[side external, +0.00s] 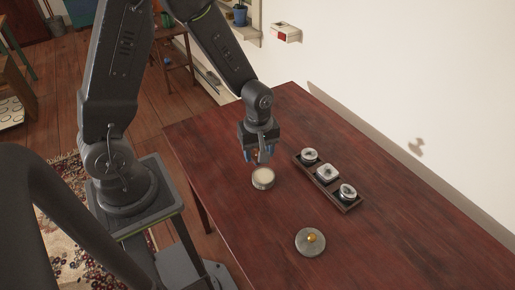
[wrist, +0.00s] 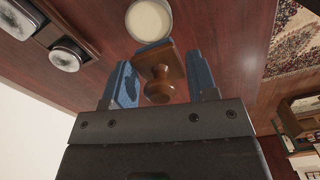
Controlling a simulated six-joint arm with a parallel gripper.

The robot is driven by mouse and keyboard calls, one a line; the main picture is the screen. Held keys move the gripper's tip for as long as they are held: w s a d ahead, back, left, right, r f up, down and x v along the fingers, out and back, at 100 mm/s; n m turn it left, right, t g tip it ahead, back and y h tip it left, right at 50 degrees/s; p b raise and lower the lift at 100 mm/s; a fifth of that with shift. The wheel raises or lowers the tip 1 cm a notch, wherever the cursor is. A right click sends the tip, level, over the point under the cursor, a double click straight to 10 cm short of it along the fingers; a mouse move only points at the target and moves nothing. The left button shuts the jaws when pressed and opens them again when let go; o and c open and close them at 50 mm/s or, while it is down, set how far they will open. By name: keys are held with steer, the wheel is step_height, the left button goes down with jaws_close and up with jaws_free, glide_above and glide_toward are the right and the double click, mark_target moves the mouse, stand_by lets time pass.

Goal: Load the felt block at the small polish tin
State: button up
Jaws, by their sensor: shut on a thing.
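My gripper (side external: 259,152) points down over the table. In the wrist view its blue fingers (wrist: 161,82) are shut on the felt block (wrist: 158,66), which shows a square wooden back and a round wooden knob. The polish tin (side external: 263,178), round and open with a pale cream filling, stands on the table just below my gripper. It also shows in the wrist view (wrist: 148,20), just beyond the block. The block appears to be held above the tin's near side; I cannot tell whether they touch.
A dark rack (side external: 330,186) with three small round silvery pieces lies right of the tin. A grey disc with a golden knob (side external: 310,241) lies toward the front of the table (side external: 225,160). The wall (side external: 420,90) borders the table at the right. Much of the tabletop is clear.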

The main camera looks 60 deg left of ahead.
mark_target(263, 176)
steer(key=shift+w+d+f, duration=0.1)
steer(key=shift+w+f, duration=0.15)
steer(key=shift+f, duration=0.85)
steer(key=shift+w+d+f, duration=0.1)
steer(key=shift+w+f, duration=0.15)
steer(key=shift+f, duration=0.9)
steer(key=shift+w+d+f, duration=0.1)
steer(key=shift+w+f, duration=0.15)
steer(key=shift+f, duration=0.85)
steer(key=shift+f, duration=0.6)
steer(key=shift+r, duration=0.1)
steer(key=shift+r, duration=3.45)
steer(key=shift+c, duration=0.2)
steer(key=shift+a, duration=0.1)
steer(key=w+a+m, duration=0.1)
steer(key=m, duration=0.4)
steer(key=w+a+r+m, duration=0.1)
steer(key=m, duration=0.4)
steer(key=w+a+r+m, duration=0.1)
steer(key=w+m, duration=0.1)
steer(key=m, duration=0.3)
steer(key=shift+r, duration=0.15)
